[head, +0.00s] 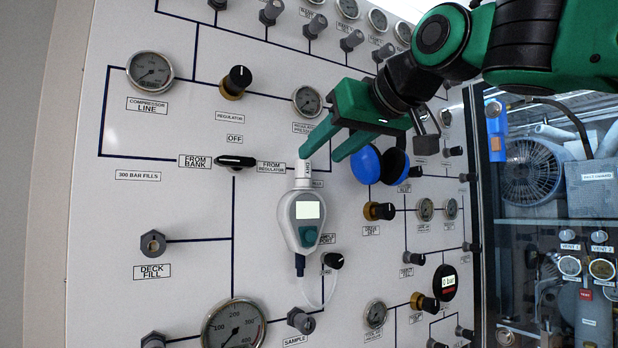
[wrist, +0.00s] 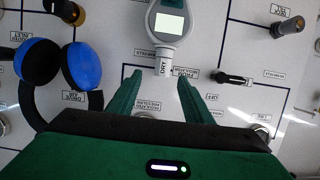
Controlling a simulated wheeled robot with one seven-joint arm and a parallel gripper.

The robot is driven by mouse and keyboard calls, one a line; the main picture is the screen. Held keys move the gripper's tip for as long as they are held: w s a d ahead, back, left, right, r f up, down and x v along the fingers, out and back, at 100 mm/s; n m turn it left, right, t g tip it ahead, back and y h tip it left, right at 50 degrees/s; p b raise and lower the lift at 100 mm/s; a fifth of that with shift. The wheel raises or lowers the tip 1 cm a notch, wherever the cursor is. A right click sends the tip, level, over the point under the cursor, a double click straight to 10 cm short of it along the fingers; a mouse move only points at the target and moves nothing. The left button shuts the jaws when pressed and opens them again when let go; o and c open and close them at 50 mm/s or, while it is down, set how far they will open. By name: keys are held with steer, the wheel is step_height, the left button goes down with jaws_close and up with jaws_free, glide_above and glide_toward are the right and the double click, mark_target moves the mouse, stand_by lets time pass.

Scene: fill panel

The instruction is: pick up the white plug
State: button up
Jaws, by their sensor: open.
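The white plug (head: 303,173), a small upright cylinder marked DRY, sits at the top of a white handheld meter with a lit screen (head: 307,210) in front of the panel. In the wrist view the plug (wrist: 163,62) is just beyond the fingertips, roughly centred between them. My green gripper (head: 320,155) is open and empty, coming in from the upper right, with its tips close to the plug. In the wrist view both fingers of my gripper (wrist: 161,80) are spread apart. I cannot tell whether either finger touches the plug.
Blue and black headphones (head: 366,164) hang on the panel just right of and below my gripper. Knobs, gauges and a black selector handle (head: 235,161) stick out from the panel (head: 200,215). A thin clear tube (head: 318,303) runs below the meter.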

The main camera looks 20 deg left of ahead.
mark_target(308, 163)
steer(key=shift+x, duration=3.15)
steer(key=shift+s, duration=0.15)
steer(key=shift+c, duration=0.3)
steer(key=c, duration=1.1)
